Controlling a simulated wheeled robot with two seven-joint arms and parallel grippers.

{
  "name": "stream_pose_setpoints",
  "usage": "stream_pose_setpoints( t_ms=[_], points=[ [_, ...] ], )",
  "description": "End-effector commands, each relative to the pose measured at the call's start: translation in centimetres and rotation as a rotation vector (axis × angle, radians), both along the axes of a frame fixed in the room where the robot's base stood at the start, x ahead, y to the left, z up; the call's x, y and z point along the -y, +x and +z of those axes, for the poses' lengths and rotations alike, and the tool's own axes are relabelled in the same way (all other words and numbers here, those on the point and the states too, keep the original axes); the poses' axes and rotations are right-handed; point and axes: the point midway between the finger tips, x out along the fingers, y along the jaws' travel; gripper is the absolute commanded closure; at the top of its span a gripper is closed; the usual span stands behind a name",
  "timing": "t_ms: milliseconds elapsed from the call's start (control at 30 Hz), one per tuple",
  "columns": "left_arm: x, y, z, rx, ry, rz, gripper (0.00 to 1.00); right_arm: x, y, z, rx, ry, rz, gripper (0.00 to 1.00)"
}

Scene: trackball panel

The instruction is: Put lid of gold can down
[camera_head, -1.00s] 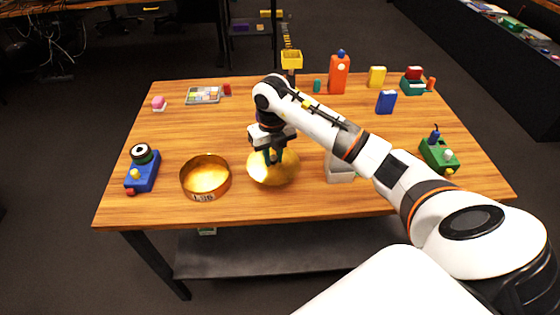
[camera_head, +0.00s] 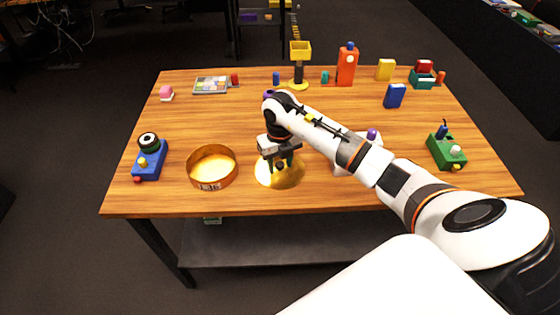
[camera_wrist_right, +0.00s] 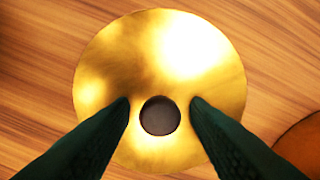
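The gold lid (camera_head: 292,180) lies on the wooden table to the right of the gold can, apart from it. In the wrist view the lid (camera_wrist_right: 205,60) is a round shiny disc with a dark round knob (camera_wrist_right: 160,116). The gold can (camera_head: 228,181) is open at the top, with a label on its front. My right gripper (camera_head: 283,163) is just above the lid. In the wrist view its dark green fingers (camera_wrist_right: 160,103) stand either side of the knob with a gap on each side, so it is open. My left gripper is not in view.
A blue device (camera_head: 150,163) with a black-and-white ball stands at the left of the table (camera_head: 200,115). A green joystick box (camera_head: 446,150) is at the right. A white object (camera_head: 342,165) is partly hidden behind my right arm. Bottles and boxes line the back.

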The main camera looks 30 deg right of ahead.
Motion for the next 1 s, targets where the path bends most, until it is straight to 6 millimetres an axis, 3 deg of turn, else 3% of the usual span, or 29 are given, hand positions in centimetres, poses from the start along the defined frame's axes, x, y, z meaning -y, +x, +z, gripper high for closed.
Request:
stream_pose_setpoints(
  t_ms=[267,433,800,1000],
  points=[
    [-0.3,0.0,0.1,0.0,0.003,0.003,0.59,0.0,0.0,0.1,0.0,0.0,0.0,0.54],
    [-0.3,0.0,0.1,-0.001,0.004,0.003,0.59,0.0,0.1,1.3,0.003,0.001,0.0,0.54],
    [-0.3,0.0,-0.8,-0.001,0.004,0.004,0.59,0.0,0.1,9.0,0.005,-0.001,0.001,0.54],
    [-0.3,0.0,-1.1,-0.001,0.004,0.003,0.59,0.0,0.1,11.6,0.001,0.0,0.0,0.54]
  ],
)
